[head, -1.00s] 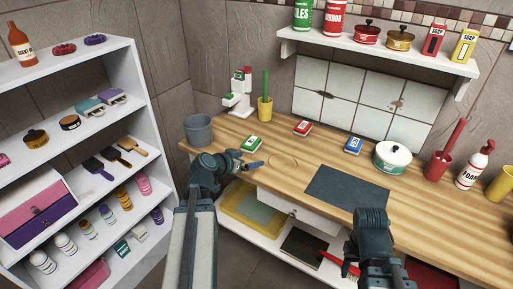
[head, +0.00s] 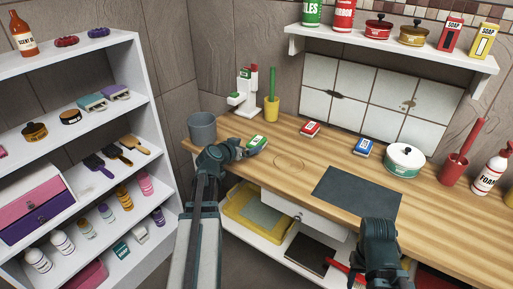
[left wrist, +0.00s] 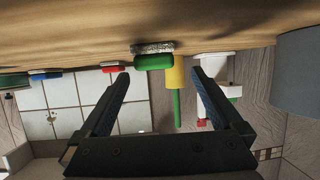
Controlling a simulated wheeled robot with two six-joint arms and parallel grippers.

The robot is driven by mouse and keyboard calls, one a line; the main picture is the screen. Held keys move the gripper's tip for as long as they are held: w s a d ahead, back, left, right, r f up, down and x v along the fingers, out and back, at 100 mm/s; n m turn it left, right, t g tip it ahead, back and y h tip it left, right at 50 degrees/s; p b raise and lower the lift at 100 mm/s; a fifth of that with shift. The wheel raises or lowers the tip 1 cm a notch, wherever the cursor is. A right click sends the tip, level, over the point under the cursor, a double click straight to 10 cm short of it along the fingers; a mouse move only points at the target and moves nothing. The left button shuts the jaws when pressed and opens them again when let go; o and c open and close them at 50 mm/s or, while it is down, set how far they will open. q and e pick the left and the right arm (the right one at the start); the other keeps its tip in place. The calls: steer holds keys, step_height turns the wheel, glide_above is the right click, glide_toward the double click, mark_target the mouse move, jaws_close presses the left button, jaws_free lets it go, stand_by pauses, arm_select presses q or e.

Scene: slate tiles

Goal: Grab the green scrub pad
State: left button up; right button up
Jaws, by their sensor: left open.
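The green scrub pad (head: 257,142) lies on the wooden counter, with a pale label on top and a light edge. My left gripper (head: 245,150) is beside it, on its near left side, low over the counter. In the left wrist view, which looks upside down, the pad (left wrist: 154,61) shows ahead, between the lines of the two spread fingers (left wrist: 161,76). The gripper is open and nothing is between the fingers.
A red pad (head: 310,129) and a blue pad (head: 362,147) lie farther right, then a white-lidded pot (head: 405,160). A grey bucket (head: 202,127), a white stand (head: 243,95) and a yellow holder (head: 271,110) stand near the green pad. The dark mat (head: 357,193) is bare.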

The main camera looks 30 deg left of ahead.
mark_target(254, 142)
arm_select(q)
steer(key=shift+w+f, duration=0.1)
steer(key=shift+w, duration=0.15)
steer(key=x, duration=0.1)
steer(key=b+x, duration=0.1)
steer(key=x, duration=0.1)
steer(key=b+x, duration=0.1)
steer(key=x, duration=0.1)
steer(key=shift+d, duration=0.3)
steer(key=c, duration=1.3)
